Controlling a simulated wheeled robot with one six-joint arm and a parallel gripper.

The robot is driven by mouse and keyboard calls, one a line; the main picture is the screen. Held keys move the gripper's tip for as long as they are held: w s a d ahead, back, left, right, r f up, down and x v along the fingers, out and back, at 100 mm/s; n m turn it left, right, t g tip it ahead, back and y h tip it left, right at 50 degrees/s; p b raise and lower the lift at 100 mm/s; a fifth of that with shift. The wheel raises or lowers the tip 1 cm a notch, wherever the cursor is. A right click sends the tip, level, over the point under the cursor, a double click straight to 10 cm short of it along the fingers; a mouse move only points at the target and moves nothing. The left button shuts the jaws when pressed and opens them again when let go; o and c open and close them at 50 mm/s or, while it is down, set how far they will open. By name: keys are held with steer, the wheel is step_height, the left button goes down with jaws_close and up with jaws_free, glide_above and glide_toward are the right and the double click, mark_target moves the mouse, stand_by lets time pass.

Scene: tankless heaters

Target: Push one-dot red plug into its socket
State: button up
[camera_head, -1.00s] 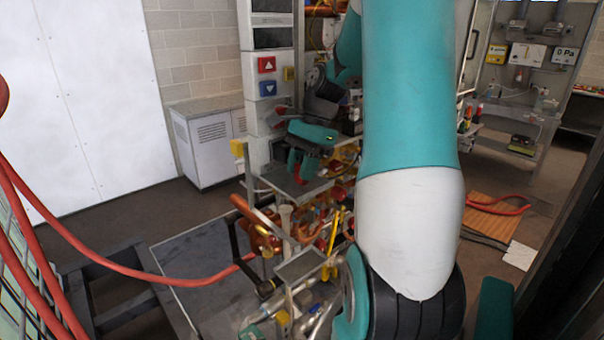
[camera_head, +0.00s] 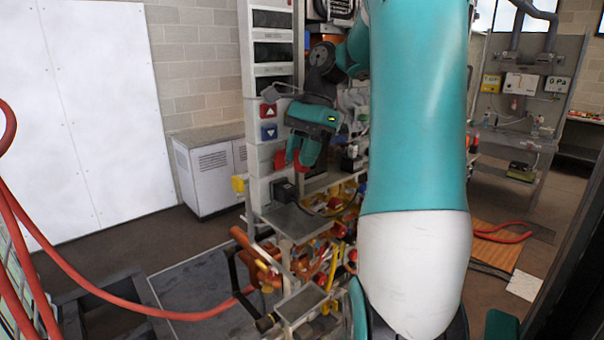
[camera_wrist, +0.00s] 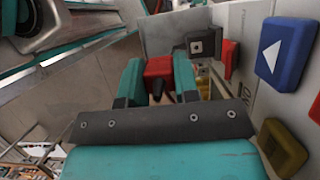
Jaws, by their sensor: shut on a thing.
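My gripper (camera_wrist: 158,82) has teal fingers closed on both sides of a red plug (camera_wrist: 158,68) in the wrist view. The plug's dot marking cannot be made out. In the head view my gripper (camera_head: 303,160) hangs in front of the grey column, above a small metal shelf. A black block (camera_wrist: 207,41) with a pale square and a dark dot, possibly the socket, lies ahead and right of the plug in the wrist view. The plug looks apart from it. A black block (camera_head: 283,188) stands by the shelf in the head view, probably the same one.
The column carries a blue arrow button (camera_wrist: 286,50), a red part (camera_wrist: 228,58) and a yellow part (camera_wrist: 284,147) to the right of my gripper. The metal shelf (camera_head: 297,222) lies below. Pipes and valves (camera_head: 262,262) crowd the area beneath. A red hose (camera_head: 110,292) crosses the floor at left.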

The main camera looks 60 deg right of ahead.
step_height(320, 180, up, 8)
steer(key=p, duration=0.4)
steer(key=shift+f, duration=0.25)
steer(key=shift+s, duration=0.1)
